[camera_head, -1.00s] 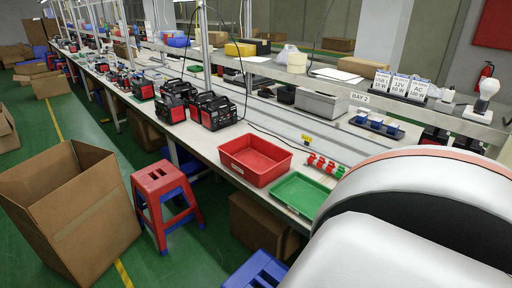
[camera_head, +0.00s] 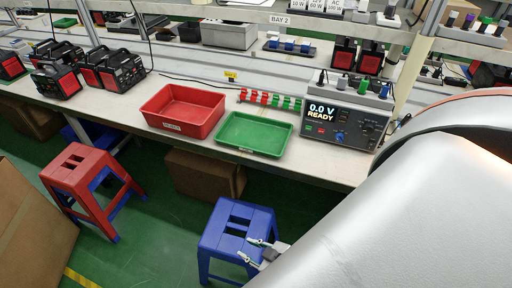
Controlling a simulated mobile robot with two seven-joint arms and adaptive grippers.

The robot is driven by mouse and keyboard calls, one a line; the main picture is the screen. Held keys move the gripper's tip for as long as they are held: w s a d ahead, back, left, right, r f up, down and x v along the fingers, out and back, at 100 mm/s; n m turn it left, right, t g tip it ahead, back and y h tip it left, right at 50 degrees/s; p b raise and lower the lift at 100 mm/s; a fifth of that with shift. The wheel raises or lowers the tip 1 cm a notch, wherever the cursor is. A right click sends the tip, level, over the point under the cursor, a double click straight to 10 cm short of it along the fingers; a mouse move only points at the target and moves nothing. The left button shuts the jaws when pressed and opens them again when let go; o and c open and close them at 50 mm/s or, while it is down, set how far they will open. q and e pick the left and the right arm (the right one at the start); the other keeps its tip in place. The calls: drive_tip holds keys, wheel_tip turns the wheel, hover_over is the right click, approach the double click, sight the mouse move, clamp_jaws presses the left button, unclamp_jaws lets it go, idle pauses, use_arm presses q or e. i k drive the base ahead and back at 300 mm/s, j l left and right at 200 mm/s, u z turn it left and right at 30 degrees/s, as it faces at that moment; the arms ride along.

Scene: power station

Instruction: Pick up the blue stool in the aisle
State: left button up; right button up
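The blue stool (camera_head: 228,222) stands upright on the green floor at the lower middle, in front of the workbench. Its slotted seat and some legs show; its lower right side is partly hidden by my gripper and arm. My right gripper (camera_head: 245,249) is at the right front edge of the stool's seat, its two light fingers spread apart with a gap between them. I cannot tell whether a finger touches the stool. My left gripper is out of view.
A red stool (camera_head: 78,172) with blue feet stands to the left, beside a large cardboard box (camera_head: 30,225). Another cardboard box (camera_head: 205,175) sits under the bench (camera_head: 330,172). A red tray (camera_head: 183,108) and green tray (camera_head: 254,134) lie near the bench edge.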

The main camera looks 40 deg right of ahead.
sight(214, 242)
drive_tip(key=i+j+z, duration=0.15)
drive_tip(key=z, duration=0.25)
drive_tip(key=i+j+z, duration=0.1)
drive_tip(key=z, duration=0.3)
drive_tip(key=i+j+z, duration=0.1)
drive_tip(key=j+z, duration=0.3)
drive_tip(key=i+j+z, duration=0.1)
drive_tip(key=j+z, duration=0.3)
drive_tip(key=i+j+z, duration=0.1)
drive_tip(key=z, duration=0.25)
drive_tip(key=j, duration=0.1)
